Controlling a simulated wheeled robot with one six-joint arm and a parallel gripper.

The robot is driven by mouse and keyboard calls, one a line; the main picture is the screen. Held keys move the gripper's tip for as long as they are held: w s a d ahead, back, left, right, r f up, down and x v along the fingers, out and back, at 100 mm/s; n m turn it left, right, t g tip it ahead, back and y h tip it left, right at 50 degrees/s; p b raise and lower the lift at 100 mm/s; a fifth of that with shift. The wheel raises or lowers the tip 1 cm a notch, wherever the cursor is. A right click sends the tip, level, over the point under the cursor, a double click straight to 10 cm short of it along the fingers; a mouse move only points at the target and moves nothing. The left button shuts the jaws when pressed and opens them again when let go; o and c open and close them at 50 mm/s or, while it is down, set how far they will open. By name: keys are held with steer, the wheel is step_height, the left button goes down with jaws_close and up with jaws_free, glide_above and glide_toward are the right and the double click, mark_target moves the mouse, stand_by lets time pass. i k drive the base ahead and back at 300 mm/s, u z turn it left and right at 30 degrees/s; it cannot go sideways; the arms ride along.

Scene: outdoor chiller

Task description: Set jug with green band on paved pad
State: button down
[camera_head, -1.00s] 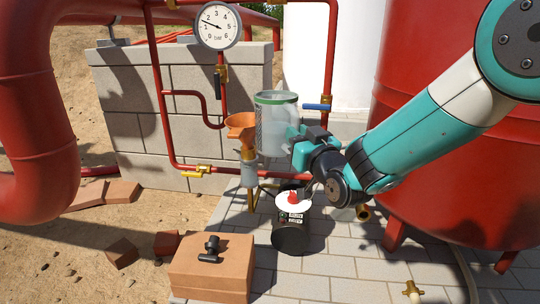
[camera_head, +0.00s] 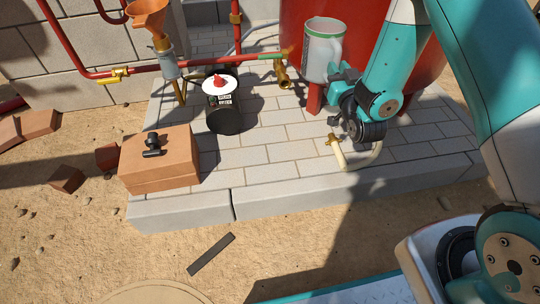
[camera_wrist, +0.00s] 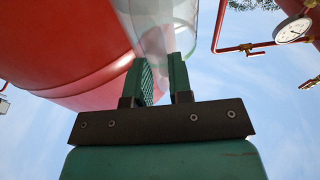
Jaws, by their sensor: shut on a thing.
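The clear jug with a green band (camera_head: 321,55) is upright in the air in front of the red tank. Its handle is on its right side. My gripper (camera_head: 338,76) is shut on it at its lower part. In the wrist view the gripper's green fingers (camera_wrist: 160,72) close on the see-through wall of the jug (camera_wrist: 168,22). The paved pad (camera_head: 285,152) of grey blocks lies below the jug.
A black canister with a white top (camera_head: 224,108) and a brown box with a black valve (camera_head: 158,160) stand on the pad. A brass tap with a pale hose (camera_head: 338,153) is at front right. The red tank (camera_head: 290,28) stands behind. Pipes and an orange funnel (camera_head: 148,17) are at left.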

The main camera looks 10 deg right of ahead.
mark_target(292, 172)
steer(key=k, duration=0.3)
steer(key=z, duration=2.9)
steer(key=k, duration=0.85)
steer(key=u, duration=1.75)
